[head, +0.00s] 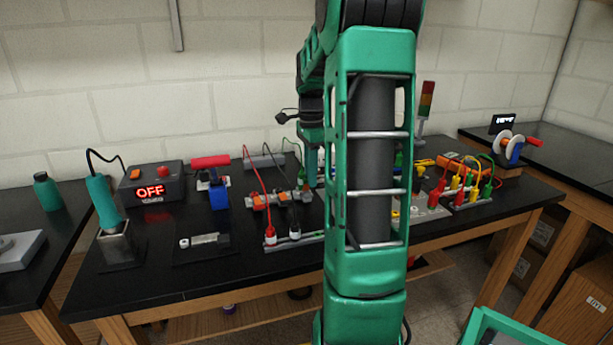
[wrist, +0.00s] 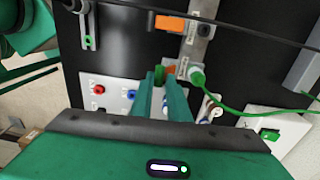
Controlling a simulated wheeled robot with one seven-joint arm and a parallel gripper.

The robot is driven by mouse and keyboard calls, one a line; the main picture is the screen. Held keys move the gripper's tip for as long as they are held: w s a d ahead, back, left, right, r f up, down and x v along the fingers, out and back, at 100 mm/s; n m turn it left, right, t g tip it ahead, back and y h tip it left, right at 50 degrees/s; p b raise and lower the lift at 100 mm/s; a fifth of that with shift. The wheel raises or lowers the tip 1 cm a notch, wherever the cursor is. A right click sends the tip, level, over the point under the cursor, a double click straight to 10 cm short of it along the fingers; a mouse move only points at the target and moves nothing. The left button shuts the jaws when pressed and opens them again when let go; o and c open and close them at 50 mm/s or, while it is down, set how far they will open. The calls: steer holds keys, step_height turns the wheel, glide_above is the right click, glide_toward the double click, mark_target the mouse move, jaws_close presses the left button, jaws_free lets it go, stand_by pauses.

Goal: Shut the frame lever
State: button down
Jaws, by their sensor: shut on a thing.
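No part is clearly marked as the frame lever. A red-handled lever on a blue body (head: 217,190) stands on the bench in the head view, left of my arm. Orange lever-like blocks (head: 258,202) sit near red and black cables. In the wrist view, one orange block (wrist: 172,23) is on a grey rail (wrist: 199,42). Another orange piece (wrist: 172,71) shows close to the fingertips. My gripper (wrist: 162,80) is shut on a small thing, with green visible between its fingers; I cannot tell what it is. My arm hides the gripper's work area in the head view.
A green plug (wrist: 197,79) with a green cable is just right of the fingers. A white panel with red and blue sockets (wrist: 112,97) lies to the left. The head view shows a control box reading OFF (head: 151,191) and several cables along the black bench (head: 160,280).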

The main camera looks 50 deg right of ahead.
steer(key=shift+s+a+f+t, duration=0.1)
steer(key=shift+s+a+t, duration=0.1)
steer(key=shift+t, duration=0.1)
steer(key=shift+s+a+f+t+h, duration=0.25)
steer(key=shift+s+t+h, duration=0.15)
steer(key=shift+t+h, duration=0.15)
steer(key=shift+s+a+f+t+h, duration=0.3)
steer(key=shift+s+f+t+h, duration=0.2)
steer(key=shift+t, duration=0.55)
steer(key=shift+s+a+f+t+h, duration=0.25)
steer(key=shift+f+t+h, duration=0.3)
steer(key=shift+t, duration=0.3)
steer(key=shift+s+a+f+t+h, duration=0.1)
steer(key=shift+s+f+t+h, duration=0.25)
steer(key=shift+t+h, duration=0.4)
steer(key=shift+f+t, duration=0.1)
steer(key=shift+t, duration=0.2)
steer(key=c, duration=1.7)
jaws_free()
steer(key=shift+w, duration=0.1)
steer(key=shift+d, duration=0.1)
